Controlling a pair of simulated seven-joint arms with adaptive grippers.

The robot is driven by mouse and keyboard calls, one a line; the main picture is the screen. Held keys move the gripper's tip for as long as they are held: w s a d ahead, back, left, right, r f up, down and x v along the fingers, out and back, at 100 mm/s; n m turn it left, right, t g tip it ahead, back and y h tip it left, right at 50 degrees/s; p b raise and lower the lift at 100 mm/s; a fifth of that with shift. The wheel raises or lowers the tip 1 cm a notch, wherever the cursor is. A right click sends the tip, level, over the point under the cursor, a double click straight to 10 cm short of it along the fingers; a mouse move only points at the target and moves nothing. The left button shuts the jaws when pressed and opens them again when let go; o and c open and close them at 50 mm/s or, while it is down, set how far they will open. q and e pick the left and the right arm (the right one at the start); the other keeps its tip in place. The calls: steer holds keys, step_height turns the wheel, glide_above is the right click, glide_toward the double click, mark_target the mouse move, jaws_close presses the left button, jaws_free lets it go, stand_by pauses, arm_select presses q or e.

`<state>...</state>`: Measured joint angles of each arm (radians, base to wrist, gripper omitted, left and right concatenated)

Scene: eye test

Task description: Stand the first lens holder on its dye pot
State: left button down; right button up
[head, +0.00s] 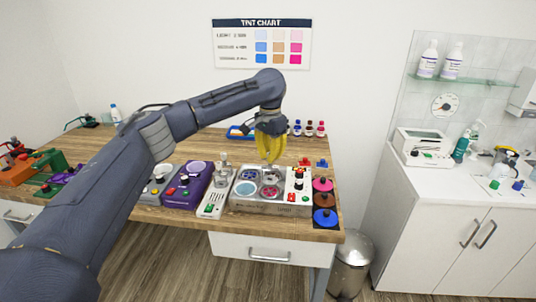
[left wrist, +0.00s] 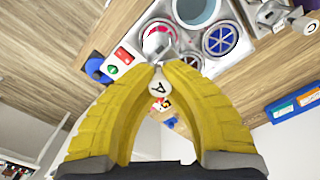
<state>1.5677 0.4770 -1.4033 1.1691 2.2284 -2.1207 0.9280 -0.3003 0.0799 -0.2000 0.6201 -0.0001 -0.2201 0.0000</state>
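My left gripper (head: 271,160), with yellow fingers, points down over the back of the grey dye-pot unit (head: 262,208). In the left wrist view its fingertips (left wrist: 168,66) are closed in on the silver stem of a lens holder, whose round white top (left wrist: 159,87) is marked A and sits between the fingers. The holder's lower end lies over or beside a magenta dye pot (left wrist: 153,38); I cannot tell whether it touches. A light blue pot (head: 245,188) and a blue spoked pot (left wrist: 220,38) are beside it. My right gripper is not in view.
Another holder top marked C (left wrist: 310,24) stands to the left in the head view. A white button panel (head: 298,190) adjoins the pots. Magenta, brown and blue discs (head: 325,217) lie at the table's right edge. A purple device (head: 187,184) stands further left.

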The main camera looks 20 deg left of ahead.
mark_target(270, 166)
arm_select(q)
steer(key=shift+f, duration=2.05)
steer(key=shift+f, duration=0.3)
steer(key=c, duration=1.1)
jaws_free()
steer(key=shift+r, duration=0.1)
steer(key=shift+r, duration=2.95)
